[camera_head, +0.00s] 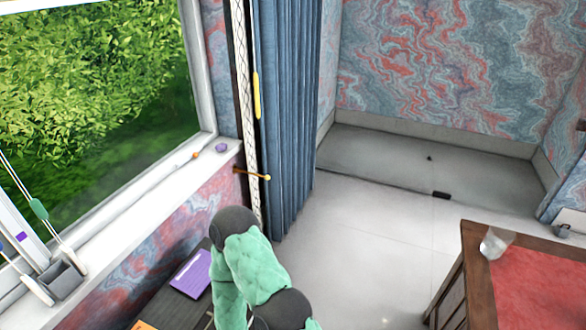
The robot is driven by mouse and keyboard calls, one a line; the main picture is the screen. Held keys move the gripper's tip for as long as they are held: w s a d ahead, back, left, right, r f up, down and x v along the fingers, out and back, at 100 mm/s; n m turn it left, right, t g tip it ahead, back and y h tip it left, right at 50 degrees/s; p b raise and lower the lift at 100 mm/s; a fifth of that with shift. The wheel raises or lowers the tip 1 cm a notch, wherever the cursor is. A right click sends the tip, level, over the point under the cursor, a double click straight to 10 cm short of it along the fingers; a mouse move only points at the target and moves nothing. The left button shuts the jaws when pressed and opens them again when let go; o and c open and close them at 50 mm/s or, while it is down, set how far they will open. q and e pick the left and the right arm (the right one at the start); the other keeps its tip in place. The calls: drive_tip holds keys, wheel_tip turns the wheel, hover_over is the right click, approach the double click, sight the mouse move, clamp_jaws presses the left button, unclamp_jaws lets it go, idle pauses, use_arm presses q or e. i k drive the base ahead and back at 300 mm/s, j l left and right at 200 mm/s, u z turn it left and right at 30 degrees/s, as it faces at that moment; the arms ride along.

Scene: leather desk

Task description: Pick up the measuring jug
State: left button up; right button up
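One of my arms, in a green quilted cover with dark grey joints, rises from the bottom edge left of centre, well apart from the vessel. Neither of my grippers shows in this view.
A dark surface (165,305) with a purple booklet (191,273) lies along the window wall at the lower left. A windowsill (120,212) holds small items. A blue curtain (290,120) hangs behind. Pale floor (370,250) is clear between my arm and the desk.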

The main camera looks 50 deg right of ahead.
sight(499, 236)
drive_tip(key=z, duration=3.25)
drive_tip(key=i+j+z, duration=0.2)
drive_tip(key=i+j, duration=0.15)
drive_tip(key=i+j+z, duration=0.2)
drive_tip(key=i+j, duration=0.15)
drive_tip(key=i+j+z, duration=0.2)
drive_tip(key=j, duration=0.25)
drive_tip(key=i+j+z, duration=0.2)
drive_tip(key=i+j, duration=0.2)
drive_tip(key=j, duration=0.1)
